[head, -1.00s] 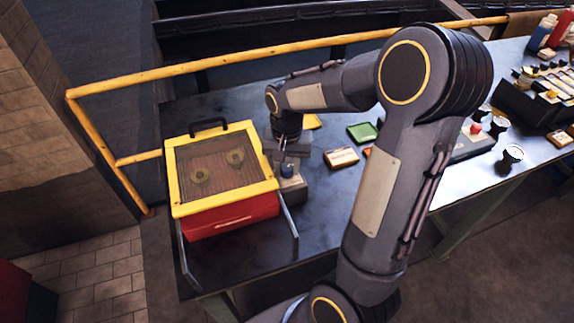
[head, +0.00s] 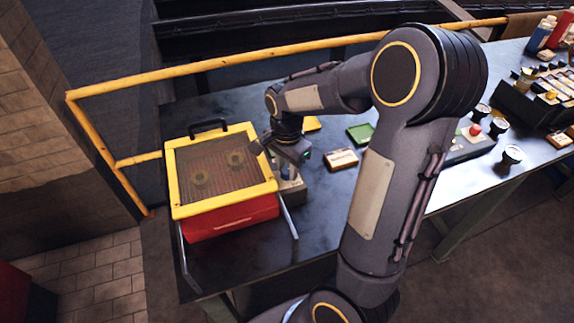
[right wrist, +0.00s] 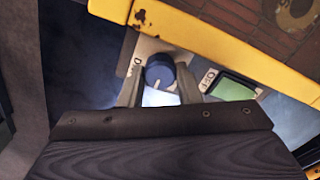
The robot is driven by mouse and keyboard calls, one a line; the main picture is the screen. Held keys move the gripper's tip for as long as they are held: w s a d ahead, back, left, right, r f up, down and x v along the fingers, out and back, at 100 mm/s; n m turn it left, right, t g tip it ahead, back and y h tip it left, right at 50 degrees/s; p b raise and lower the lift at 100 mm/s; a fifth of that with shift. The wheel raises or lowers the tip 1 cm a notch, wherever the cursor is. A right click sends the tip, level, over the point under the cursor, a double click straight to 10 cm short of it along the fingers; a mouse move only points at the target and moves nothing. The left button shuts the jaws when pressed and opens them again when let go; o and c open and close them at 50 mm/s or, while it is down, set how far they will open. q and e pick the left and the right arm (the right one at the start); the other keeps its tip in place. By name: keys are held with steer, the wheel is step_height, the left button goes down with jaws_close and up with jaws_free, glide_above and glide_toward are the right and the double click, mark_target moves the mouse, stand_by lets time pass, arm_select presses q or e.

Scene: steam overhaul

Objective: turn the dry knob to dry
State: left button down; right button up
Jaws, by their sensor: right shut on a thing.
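The dry knob is a dark blue round knob (right wrist: 160,70) on a pale control panel (head: 293,192) at the right side of a yellow-framed box. In the right wrist view, lettering starting with D is left of the knob and OFF is to its right. A small pale mark is on the knob's lower side; its exact setting is unclear. My right gripper (right wrist: 158,90) is shut on the knob, one finger at each side. In the head view the same gripper (head: 285,164) is tilted over the panel and partly covers the knob. My left gripper is not in view.
The box has a yellow mesh lid (head: 220,167) and a red front (head: 232,216). A green display (right wrist: 235,88) is beside the knob. A green tray (head: 361,132) and a small labelled box (head: 341,159) lie to the right. A yellow rail (head: 230,68) runs behind.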

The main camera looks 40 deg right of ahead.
mark_target(287, 169)
steer(key=shift+r, duration=0.1)
stand_by(0.3)
steer(key=o, duration=0.7)
step_height(287, 169, up, 8)
steer(key=shift+f, duration=0.1)
stand_by(0.4)
steer(key=s+a+n+t+y, duration=0.3)
steer(key=s+a+n+t, duration=0.2)
steer(key=s+a+n, duration=0.7)
steer(key=s+n, duration=0.2)
steer(key=s, duration=0.2)
steer(key=shift+r+n+t+y, duration=0.3)
steer(key=shift+r+y, duration=0.1)
